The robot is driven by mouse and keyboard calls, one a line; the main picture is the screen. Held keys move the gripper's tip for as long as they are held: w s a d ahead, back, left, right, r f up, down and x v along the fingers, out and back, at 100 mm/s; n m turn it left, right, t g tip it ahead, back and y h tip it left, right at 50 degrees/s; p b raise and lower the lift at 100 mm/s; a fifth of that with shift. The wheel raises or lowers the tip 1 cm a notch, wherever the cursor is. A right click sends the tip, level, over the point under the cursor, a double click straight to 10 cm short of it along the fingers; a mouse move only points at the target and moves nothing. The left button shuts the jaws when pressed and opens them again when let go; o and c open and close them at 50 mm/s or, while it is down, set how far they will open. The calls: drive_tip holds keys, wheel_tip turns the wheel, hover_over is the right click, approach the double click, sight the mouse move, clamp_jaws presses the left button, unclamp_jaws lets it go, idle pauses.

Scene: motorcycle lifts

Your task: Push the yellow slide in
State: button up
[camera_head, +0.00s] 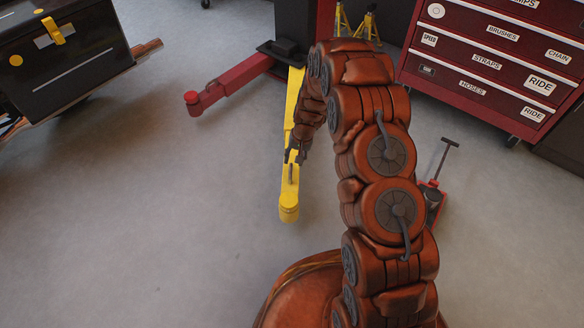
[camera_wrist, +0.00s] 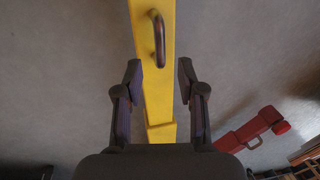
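The yellow slide (camera_head: 289,199) is a long bar reaching from the lift column toward me, low over the floor, with a round pad at its near end. In the wrist view the yellow slide (camera_wrist: 156,95) runs up the middle, and a dark metal loop handle (camera_wrist: 158,38) stands on it. My gripper (camera_head: 293,152) is over the slide, just beyond the handle. The handle lies ahead of the fingertips; any contact with the bar is unclear.
A red lift arm (camera_head: 232,80) with a round pad reaches left from the column. A red tool cabinet (camera_head: 490,65) stands at the right, with a red jack (camera_head: 432,192) in front. A black case (camera_head: 65,50) is at the upper left. The floor at left is clear.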

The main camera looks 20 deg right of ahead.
sight(291, 169)
drive_tip(key=f, duration=0.1)
drive_tip(key=f+b, duration=0.1)
drive_tip(key=f, duration=0.2)
drive_tip(key=shift+w+a+f, duration=0.1)
drive_tip(key=shift+a+f, duration=0.1)
drive_tip(key=shift+a, duration=0.2)
clamp_jaws()
